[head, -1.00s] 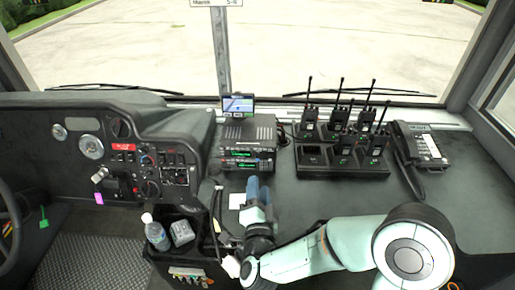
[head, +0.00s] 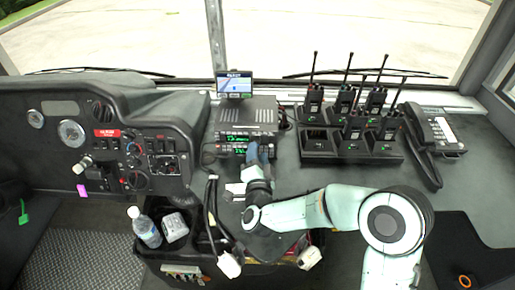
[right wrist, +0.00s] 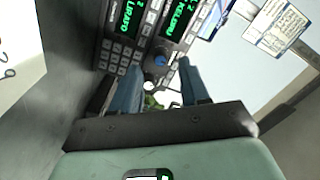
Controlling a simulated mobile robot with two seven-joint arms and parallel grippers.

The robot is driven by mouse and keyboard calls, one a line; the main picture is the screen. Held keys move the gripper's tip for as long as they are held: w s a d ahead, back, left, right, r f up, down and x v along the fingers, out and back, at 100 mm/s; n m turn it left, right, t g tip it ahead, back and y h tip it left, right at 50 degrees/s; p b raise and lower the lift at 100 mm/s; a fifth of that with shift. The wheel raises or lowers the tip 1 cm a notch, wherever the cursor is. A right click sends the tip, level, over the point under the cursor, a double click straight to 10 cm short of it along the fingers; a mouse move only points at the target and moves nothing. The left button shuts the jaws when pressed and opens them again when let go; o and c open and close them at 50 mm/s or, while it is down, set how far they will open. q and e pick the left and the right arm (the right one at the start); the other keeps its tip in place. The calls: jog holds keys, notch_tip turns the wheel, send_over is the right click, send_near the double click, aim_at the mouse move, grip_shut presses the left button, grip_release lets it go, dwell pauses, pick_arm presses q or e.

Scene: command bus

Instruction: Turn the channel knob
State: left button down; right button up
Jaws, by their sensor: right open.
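Two stacked radio units with green displays (head: 234,137) stand on the dash. In the right wrist view their displays (right wrist: 178,20) and button rows are close and tilted. A small round knob with a blue face (right wrist: 160,61) shows on the radio front; I cannot tell for sure that it is the channel knob. My right gripper (head: 258,151) is at the right part of the radio front. In the right wrist view its two blue fingers (right wrist: 160,66) are apart, with the knob seen in the gap between their tips. I cannot tell whether they touch it. My left gripper is not in view.
A small screen (head: 235,84) stands above the radios. A charger rack with several handheld radios (head: 345,150) and a desk phone (head: 440,135) are to the right. A bottle (head: 146,228) stands in the console at lower left. Cables hang left of my right gripper.

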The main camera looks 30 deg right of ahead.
jog(key=shift+x, duration=1.55)
jog(key=shift+c, duration=0.3)
grip_shut()
jog(key=m+b, duration=0.3)
jog(key=b, duration=0.1)
jog(key=shift+f+m, duration=0.15)
jog(key=shift+m, duration=0.65)
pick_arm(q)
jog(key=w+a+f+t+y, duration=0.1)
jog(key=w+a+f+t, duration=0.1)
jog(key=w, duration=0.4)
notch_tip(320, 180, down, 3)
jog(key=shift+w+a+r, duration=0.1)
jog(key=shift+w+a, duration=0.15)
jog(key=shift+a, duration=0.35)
pick_arm(e)
jog(key=shift+o, duration=0.3)
grip_release()
